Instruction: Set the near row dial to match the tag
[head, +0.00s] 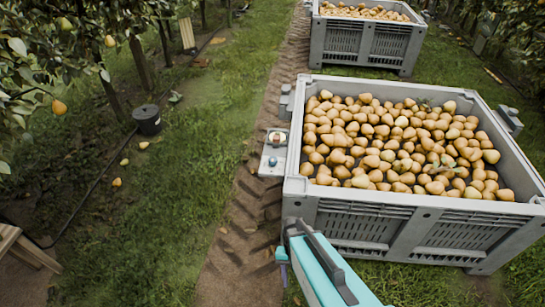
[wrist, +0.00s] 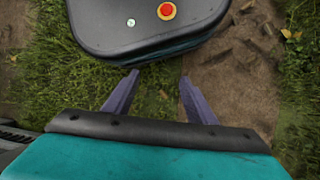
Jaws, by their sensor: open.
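A small pale panel (head: 273,155) stands at the left side of the near bin in the head view. I cannot make out a tag. My gripper (wrist: 158,76) has its two purple fingers apart and empty over grass and soil in the wrist view. In the head view my teal arm is at the bottom, below the panel and apart from it. The wrist view does not show the panel.
The near grey bin (head: 370,209) is full of pears and stands to the right of the panel. A second pear bin (head: 363,42) is behind it. A dark bucket (head: 147,120) and a few fallen pears lie left. A wooden piece (head: 28,247) stands lower left. The grass between is clear.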

